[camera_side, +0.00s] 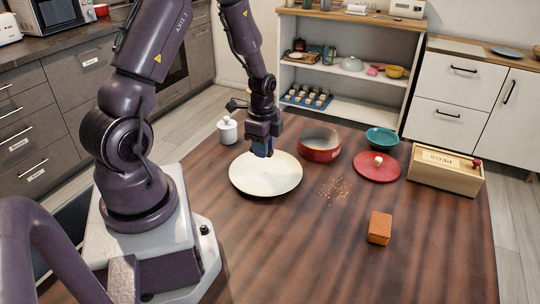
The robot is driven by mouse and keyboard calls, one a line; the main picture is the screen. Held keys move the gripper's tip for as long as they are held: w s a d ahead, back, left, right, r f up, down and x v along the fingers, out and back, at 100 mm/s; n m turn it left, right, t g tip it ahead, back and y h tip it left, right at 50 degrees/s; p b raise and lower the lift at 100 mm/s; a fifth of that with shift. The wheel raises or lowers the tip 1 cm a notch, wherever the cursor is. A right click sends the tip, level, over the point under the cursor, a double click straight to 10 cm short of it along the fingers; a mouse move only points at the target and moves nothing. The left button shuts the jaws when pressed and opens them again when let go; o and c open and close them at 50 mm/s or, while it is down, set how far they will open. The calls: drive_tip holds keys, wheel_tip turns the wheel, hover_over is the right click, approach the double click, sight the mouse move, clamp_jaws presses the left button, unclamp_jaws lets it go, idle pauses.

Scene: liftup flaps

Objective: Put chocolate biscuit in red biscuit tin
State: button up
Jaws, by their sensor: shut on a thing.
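My gripper (264,153) is over the far part of a cream plate (262,182), fingers pointing down. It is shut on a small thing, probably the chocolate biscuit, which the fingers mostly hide. I cannot tell whether the biscuit touches the plate. The red biscuit tin (319,155) stands open just right of the plate and of my gripper. A red lid with a pale knob (376,173) lies flat on the table right of the tin.
A teal bowl (382,138) stands behind the lid. A wooden box marked PEGS (444,178) is at the right. Crumbs (335,188) lie in front of the tin, and an orange-brown block (380,228) stands nearer. A white lidded jar (227,131) is behind the plate.

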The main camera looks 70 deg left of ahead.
drive_tip(key=s+d+r, duration=0.6)
drive_tip(key=s, duration=0.2)
drive_tip(key=w+a+f, duration=0.1)
drive_tip(key=w+a, duration=0.4)
drive_tip(key=w, duration=0.5)
drive_tip(key=w+a+f, duration=0.2)
drive_tip(key=w+a, duration=0.2)
drive_tip(key=w, duration=0.6)
drive_tip(key=w+a+f, duration=0.1)
drive_tip(key=w+a, duration=0.4)
drive_tip(key=w, duration=0.5)
drive_tip(key=shift+n, duration=0.4)
drive_tip(key=shift+s+f, duration=0.15)
drive_tip(key=shift+f, duration=2.4)
drive_tip(key=o, duration=1)
drive_tip(key=shift+r, duration=0.1)
